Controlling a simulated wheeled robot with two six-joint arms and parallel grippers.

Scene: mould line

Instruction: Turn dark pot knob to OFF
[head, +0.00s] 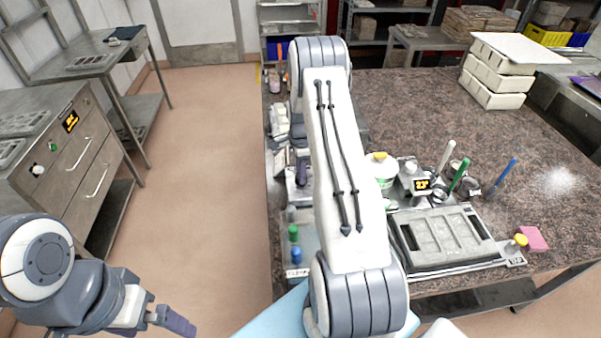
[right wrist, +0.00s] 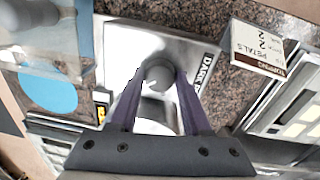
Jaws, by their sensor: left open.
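In the right wrist view, the dark pot knob (right wrist: 159,72) is a round grey knob on a shiny metal unit (right wrist: 122,38) with a partly covered DARK label (right wrist: 206,70). My right gripper (right wrist: 160,74) has one purple finger on each side of the knob, seemingly touching it. The knob's pointer and its OFF mark cannot be made out. In the head view, my right arm hides most of that unit; a purple part of my right gripper (head: 301,172) shows beside the arm. My left gripper (head: 174,320) is open and empty over the floor at lower left.
A TOPPING PETALS card (right wrist: 258,50) stands close to the right gripper. In the head view, a grey mould (head: 445,238), pens, a pink sponge (head: 533,239) and stacked white blocks (head: 494,80) lie on the stone counter (head: 420,110). A steel drawer cabinet (head: 75,150) stands left across open floor.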

